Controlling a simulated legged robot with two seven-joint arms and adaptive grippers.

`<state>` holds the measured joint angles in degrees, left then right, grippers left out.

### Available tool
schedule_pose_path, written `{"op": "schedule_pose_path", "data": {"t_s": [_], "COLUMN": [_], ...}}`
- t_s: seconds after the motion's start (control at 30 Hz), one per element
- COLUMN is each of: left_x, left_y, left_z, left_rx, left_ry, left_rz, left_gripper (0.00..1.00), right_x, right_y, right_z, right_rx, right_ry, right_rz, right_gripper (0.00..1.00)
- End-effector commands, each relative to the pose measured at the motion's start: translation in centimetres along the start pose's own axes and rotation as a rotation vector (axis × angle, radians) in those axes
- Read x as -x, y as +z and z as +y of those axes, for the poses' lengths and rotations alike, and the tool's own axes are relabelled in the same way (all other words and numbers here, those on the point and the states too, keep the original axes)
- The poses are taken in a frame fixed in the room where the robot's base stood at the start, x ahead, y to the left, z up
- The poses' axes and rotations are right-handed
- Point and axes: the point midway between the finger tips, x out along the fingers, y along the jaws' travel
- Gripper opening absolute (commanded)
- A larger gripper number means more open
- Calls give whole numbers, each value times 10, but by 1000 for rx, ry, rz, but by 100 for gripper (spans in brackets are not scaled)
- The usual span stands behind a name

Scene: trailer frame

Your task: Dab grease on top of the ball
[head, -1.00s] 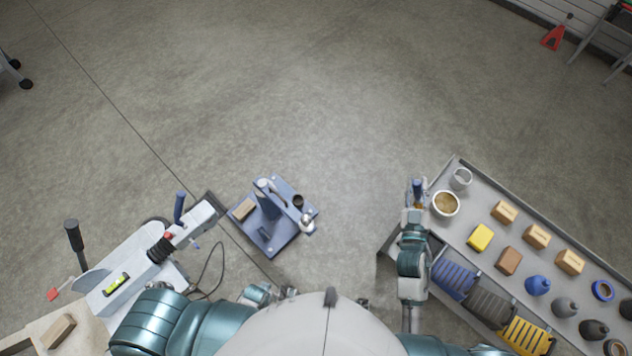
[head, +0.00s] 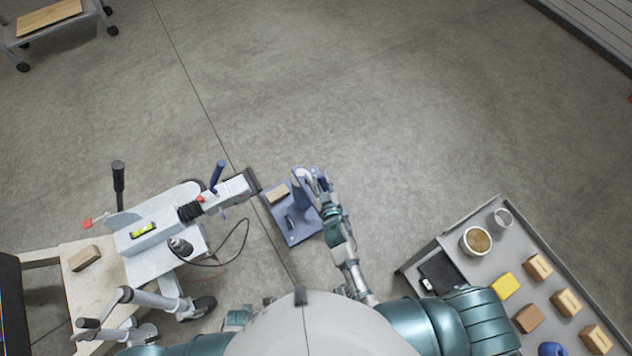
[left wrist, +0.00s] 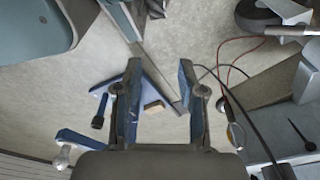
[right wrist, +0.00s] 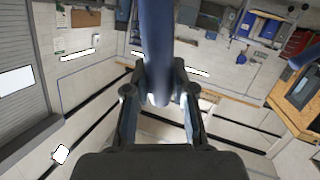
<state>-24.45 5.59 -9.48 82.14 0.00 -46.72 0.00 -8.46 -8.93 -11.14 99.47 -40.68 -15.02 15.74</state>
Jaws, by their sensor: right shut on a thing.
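My right gripper (head: 322,182) is over the blue stand (head: 292,237) in the head view. In the right wrist view the gripper (right wrist: 160,92) is shut on a blue handle (right wrist: 158,45), the grease brush by its look; its working end is not clear. The silver ball (left wrist: 62,160) shows at the lower left of the left wrist view, on an arm of the blue stand. In the head view my right gripper and arm hide it, so I cannot tell whether the brush touches it. My left gripper (left wrist: 160,75) is open and empty, apart from the stand.
A tub of brown grease (head: 477,241) and a grey cup (head: 500,218) stand on the grey tray table (head: 436,246) at right. The trailer coupler (head: 232,188) is close left of the stand, with a loose cable (head: 246,240). Open floor lies beyond.

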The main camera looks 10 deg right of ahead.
Motion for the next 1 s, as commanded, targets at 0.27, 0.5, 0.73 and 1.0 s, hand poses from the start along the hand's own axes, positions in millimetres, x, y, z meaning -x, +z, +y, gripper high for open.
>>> {"op": "schedule_pose_path", "data": {"t_s": [0.27,0.5,0.73,1.0], "left_x": [12,41,74,103], "left_y": [-20,-41,-56,-63], "left_z": [0,-1,-4,-5], "left_rx": [4,8,11,14], "left_ry": [1,-2,-3,-5], "left_rz": [22,30,41,47], "left_gripper": [40,40,40,40], "right_x": [-6,-9,-12,-14], "right_y": [17,33,46,54], "right_z": [-14,-18,-22,-24], "right_rx": [-3,-4,-3,-3], "right_ry": [-16,-16,-16,-16], "right_rz": [-25,-25,-24,-23], "right_gripper": [0,0,0,0]}}
